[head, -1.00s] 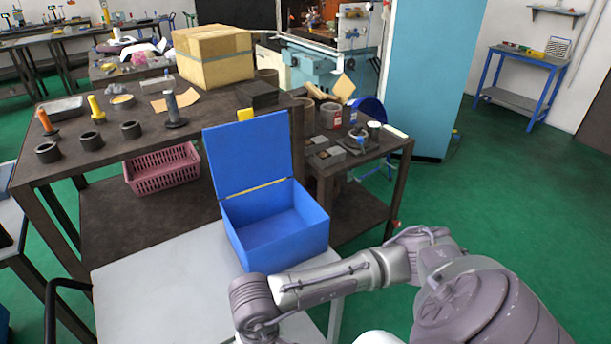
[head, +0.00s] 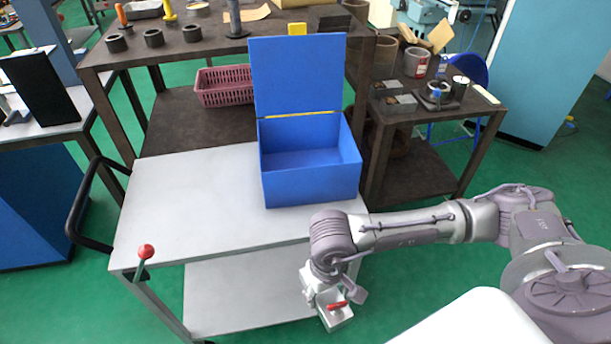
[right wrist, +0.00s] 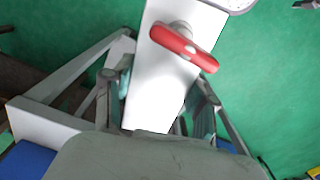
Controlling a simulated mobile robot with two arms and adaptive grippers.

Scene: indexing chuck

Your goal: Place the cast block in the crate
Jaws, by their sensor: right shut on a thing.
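The cast block (head: 341,319) is a pale, boxy piece with a red lever on it. In the right wrist view the block (right wrist: 162,80) lies between the two fingers, its red lever (right wrist: 184,46) on the near face. My right gripper (head: 322,290) is shut on it, in front of the cart's right end and below the level of its top. The crate (head: 312,187) is a blue box on the cart top, its hinged lid standing upright and its inside empty where visible. The block is outside the crate. My left gripper is out of view.
The grey cart top (head: 190,200) is clear left of the crate. A red-knobbed lever (head: 146,252) stands at its front left corner. Behind are a dark workbench (head: 195,65) with several rings and a pink basket (head: 225,88) on its lower shelf. A smaller cluttered table stands right.

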